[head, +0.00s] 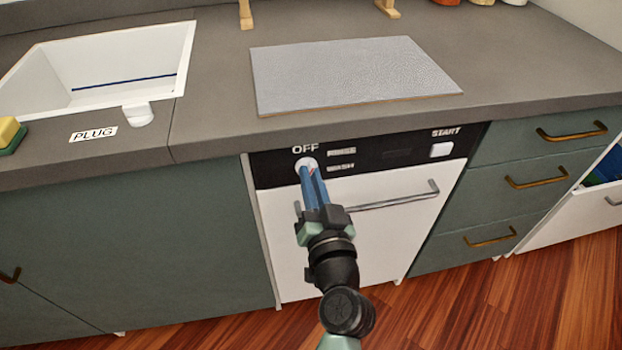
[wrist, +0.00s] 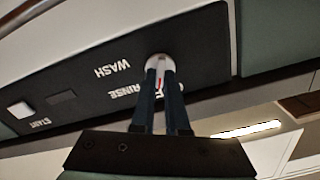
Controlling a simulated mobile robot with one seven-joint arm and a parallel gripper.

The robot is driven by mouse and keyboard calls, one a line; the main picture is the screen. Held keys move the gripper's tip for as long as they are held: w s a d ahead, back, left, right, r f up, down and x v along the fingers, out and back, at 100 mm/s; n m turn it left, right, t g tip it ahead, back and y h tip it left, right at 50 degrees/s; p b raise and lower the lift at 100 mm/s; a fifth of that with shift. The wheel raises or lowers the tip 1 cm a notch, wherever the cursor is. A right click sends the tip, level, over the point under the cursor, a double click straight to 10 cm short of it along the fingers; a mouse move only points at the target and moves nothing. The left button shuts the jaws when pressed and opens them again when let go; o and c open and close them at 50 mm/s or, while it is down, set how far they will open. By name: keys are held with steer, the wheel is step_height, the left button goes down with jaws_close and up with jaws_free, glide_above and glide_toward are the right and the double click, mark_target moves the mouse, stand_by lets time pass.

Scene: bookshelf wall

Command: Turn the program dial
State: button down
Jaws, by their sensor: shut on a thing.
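The white program dial (head: 306,162) sits at the left end of the dishwasher's black control panel (head: 400,151), just below the printed OFF. RINSE and WASH are printed to its right. My gripper (head: 311,173) reaches the dial from the front, its blue fingers shut on it. In the wrist view the dial (wrist: 159,61) shows at the fingertips of my gripper (wrist: 160,76), with a bit of red between them. The fingers hide part of the dial, so I cannot tell which setting it points to.
A white START button (head: 441,150) is at the panel's right. The dishwasher's bar handle (head: 395,200) runs below the panel, partly behind my gripper. The grey countertop (head: 510,65) overhangs above, with a grey board (head: 350,75) on it. Drawers (head: 520,180) stand to the right.

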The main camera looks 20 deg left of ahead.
steer(key=shift+f+m+p, duration=0.1)
steer(key=shift+m+p, duration=0.3)
steer(key=shift+m, duration=3.1)
steer(key=shift+d, duration=0.1)
steer(key=c, duration=0.9)
jaws_free()
steer(key=v, duration=1.3)
steer(key=shift+b, duration=0.4)
steer(key=shift+w, duration=0.1)
